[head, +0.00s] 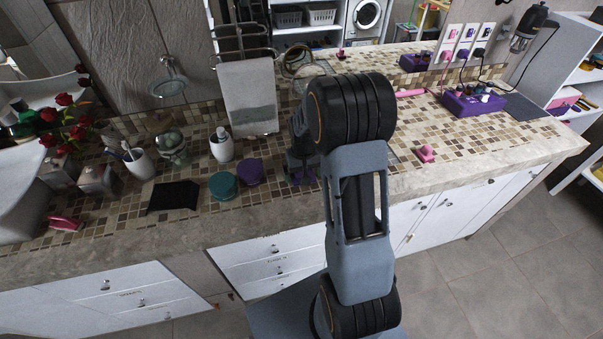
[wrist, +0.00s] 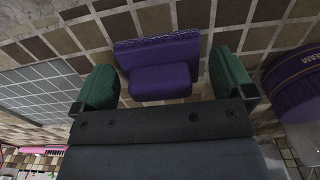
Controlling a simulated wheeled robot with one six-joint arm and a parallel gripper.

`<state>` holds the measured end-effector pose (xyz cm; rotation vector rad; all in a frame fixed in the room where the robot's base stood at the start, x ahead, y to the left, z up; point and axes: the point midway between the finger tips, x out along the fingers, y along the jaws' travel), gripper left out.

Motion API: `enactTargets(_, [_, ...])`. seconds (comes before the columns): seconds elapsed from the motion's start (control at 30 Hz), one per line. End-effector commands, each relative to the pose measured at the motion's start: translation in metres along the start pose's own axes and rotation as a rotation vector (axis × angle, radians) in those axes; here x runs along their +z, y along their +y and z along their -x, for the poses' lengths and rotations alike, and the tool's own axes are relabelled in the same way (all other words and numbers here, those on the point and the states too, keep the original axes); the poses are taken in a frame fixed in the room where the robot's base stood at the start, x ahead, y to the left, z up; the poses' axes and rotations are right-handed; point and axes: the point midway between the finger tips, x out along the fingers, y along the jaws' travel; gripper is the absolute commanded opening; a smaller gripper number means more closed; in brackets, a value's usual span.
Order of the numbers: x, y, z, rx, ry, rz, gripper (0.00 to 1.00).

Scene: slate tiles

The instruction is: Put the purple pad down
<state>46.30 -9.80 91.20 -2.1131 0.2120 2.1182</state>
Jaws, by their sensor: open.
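The purple pad (wrist: 160,82), a ribbed back with a smaller block in front, is between the fingers in the wrist view. It appears to rest on the brown tiled counter. My gripper (wrist: 166,84) is open, with one green fingertip on each side of the pad and a gap showing on both sides. In the head view my gripper (head: 301,172) is low over the counter's front part, partly hidden by my arm. Some purple shows there, but the pad's outline is too small to tell.
The tin also shows at the wrist view's right edge (wrist: 294,85). A pink object (head: 426,153) lies to the right on the counter (head: 450,170).

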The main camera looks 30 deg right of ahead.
Motion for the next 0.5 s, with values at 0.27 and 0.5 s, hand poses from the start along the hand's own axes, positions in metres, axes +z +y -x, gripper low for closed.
enactTargets(0.27, [-0.001,0.0,0.051,0.0,0.008,0.0,1.0])
enactTargets(0.5, [-0.001,0.0,0.092,0.0,0.006,0.0,1.0])
